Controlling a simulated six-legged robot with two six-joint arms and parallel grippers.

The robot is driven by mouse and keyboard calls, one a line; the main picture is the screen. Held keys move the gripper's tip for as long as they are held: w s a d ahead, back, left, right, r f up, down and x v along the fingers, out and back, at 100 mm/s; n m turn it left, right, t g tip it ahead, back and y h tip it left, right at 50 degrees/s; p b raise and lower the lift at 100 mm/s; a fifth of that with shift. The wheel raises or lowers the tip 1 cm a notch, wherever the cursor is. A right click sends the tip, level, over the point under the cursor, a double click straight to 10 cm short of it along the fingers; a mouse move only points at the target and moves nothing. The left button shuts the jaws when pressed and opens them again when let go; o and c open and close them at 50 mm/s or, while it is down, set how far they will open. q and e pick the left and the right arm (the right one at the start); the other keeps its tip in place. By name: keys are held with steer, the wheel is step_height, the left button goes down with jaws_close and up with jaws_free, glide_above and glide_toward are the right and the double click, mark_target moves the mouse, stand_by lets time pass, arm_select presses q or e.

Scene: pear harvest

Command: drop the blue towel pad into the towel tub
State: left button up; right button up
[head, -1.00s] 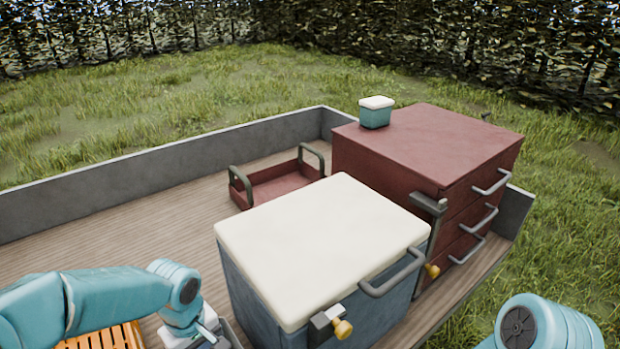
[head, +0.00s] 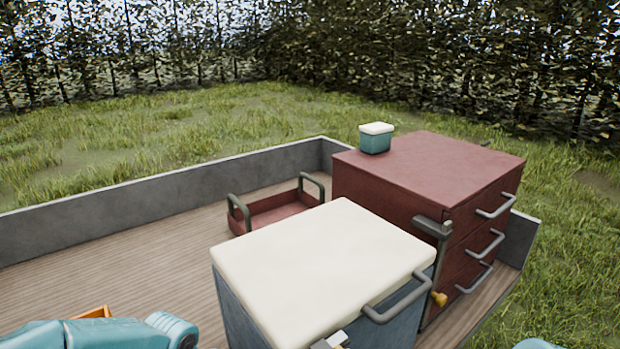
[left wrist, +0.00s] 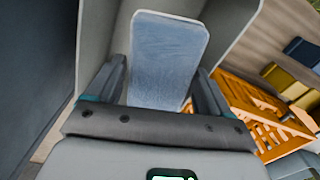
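The blue towel pad (left wrist: 168,60) shows in the left wrist view, a pale blue flat slab with rounded corners. It stands tilted inside a grey open-topped container (left wrist: 232,18), which looks like the towel tub. My left gripper (left wrist: 163,78) is over the container, its two fingers spread on either side of the pad. A narrow gap shows between the left-hand finger and the pad, so the fingers look apart from it. The pad's lower end is hidden behind the gripper body. In the head view neither the pad nor my left gripper shows. My right gripper is out of view.
A cooler with a cream lid (head: 325,265) stands in front of a red drawer cabinet (head: 430,175) carrying a small teal box (head: 376,138). A red handled tray (head: 280,209) lies behind. An orange slatted crate (left wrist: 255,110) is beside the container.

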arm_select(q)
steer(key=shift+o, duration=1)
step_height(320, 180, up, 16)
steer(key=p, duration=0.2)
steer(key=shift+r, duration=0.2)
